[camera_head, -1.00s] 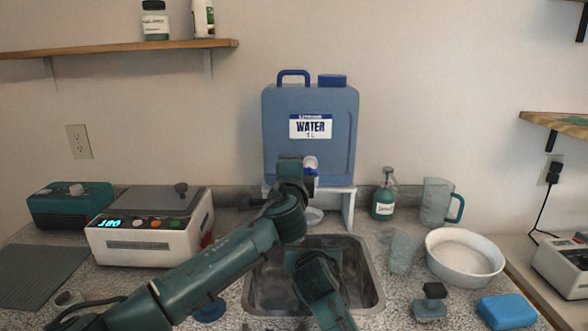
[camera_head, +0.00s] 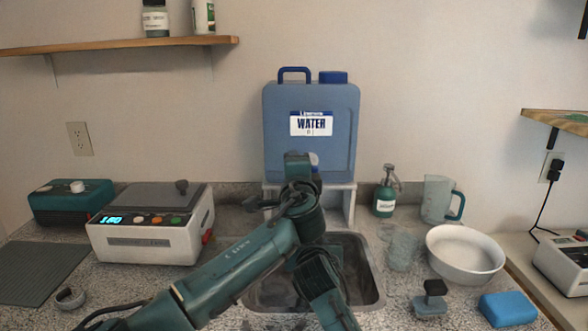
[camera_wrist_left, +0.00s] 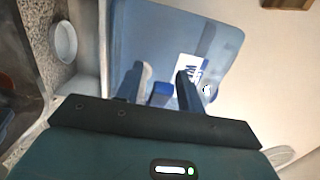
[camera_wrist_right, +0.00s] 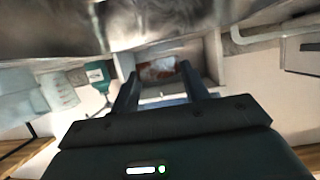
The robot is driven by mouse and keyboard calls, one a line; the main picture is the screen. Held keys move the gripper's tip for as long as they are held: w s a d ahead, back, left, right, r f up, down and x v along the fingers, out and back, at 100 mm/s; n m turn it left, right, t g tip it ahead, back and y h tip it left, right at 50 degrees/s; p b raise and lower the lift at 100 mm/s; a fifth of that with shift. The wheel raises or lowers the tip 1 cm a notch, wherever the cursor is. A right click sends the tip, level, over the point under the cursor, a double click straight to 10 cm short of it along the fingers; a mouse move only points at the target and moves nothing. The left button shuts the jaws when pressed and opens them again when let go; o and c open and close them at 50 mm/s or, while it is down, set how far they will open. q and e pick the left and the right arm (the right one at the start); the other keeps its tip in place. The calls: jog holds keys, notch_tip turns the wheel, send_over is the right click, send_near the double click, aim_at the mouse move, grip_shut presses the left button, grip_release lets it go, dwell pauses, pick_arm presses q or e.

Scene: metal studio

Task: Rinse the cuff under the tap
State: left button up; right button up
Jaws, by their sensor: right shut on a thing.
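The blue water container (camera_head: 270,130) stands on a white stand (camera_head: 349,205) behind the metal sink (camera_head: 375,275). Its tap (camera_head: 315,160) is mostly hidden by my left gripper (camera_head: 298,160) in the head view. In the left wrist view, the fingers of my left gripper (camera_wrist_left: 160,85) are apart, with the tap's blue part (camera_wrist_left: 160,96) between them; I cannot tell whether they touch it. My right gripper (camera_wrist_right: 158,75) is low over the sink, shut on a pale piece with reddish-brown stains (camera_wrist_right: 163,68), apparently the cuff. The head view hides the cuff behind my arms.
Right of the sink are a crumpled translucent thing (camera_head: 402,248), a white bowl (camera_head: 465,270), a spray bottle (camera_head: 385,195), a jug (camera_head: 437,200), a brush-like block (camera_head: 431,300) and a blue sponge (camera_head: 508,309). A white device (camera_head: 150,230) stands left.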

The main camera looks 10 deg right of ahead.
pick_arm(q)
jog(key=s+a, duration=0.2)
jog(key=s, duration=0.9)
jog(key=shift+s, duration=0.4)
dwell(0.8)
jog(key=shift+a, duration=0.1)
dwell(1.5)
jog(key=a+m+g+h, duration=0.3)
jog(key=a+m+h, duration=0.1)
jog(key=a+h, duration=0.15)
jog(key=shift+m+h, duration=0.3)
jog(key=shift+h, duration=0.25)
jog(key=x, duration=1.2)
jog(key=shift+d+r, duration=0.15)
jog(key=shift+d, duration=0.25)
jog(key=shift+c, duration=0.6)
grip_shut()
